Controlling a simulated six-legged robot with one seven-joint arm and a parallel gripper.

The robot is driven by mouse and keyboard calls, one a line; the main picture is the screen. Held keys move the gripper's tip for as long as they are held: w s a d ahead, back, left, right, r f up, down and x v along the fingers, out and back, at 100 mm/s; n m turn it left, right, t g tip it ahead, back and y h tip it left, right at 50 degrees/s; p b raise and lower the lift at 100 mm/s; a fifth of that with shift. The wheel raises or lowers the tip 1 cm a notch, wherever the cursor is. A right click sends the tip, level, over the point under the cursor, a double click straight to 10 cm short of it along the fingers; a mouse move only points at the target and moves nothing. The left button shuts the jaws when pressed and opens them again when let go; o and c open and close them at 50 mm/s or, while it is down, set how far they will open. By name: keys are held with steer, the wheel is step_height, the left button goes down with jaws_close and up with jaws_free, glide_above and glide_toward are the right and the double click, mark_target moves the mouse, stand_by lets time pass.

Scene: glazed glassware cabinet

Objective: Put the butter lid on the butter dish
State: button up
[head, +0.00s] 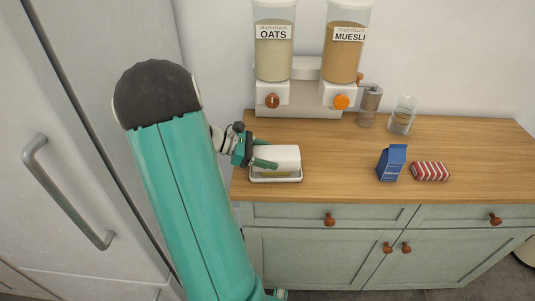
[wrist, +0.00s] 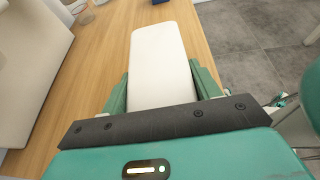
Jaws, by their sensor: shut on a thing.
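The butter lid (head: 284,155) is a white, box-shaped cover at the left part of the wooden counter. It also shows in the wrist view (wrist: 160,55), between the green fingers. My gripper (head: 262,157) is shut on the lid from its left side. The butter dish (head: 275,179) is a pale shallow tray directly under the lid, with some yellow butter showing between them. I cannot tell whether the lid rests on the dish or hovers just above it. In the wrist view the dish is hidden beneath the lid.
Oats and muesli dispensers (head: 308,70) stand at the back. A metal grinder (head: 369,105) and a glass jar (head: 402,115) are beside them. The counter (head: 340,160) is clear between dish and carton.

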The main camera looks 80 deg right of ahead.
steer(key=shift+f, duration=0.35)
steer(key=o, duration=1.1)
steer(key=shift+r, duration=0.25)
steer(key=v, duration=0.7)
steer(key=shift+w+a+r, duration=0.1)
steer(key=shift+w+r, duration=0.1)
steer(key=shift+r, duration=0.25)
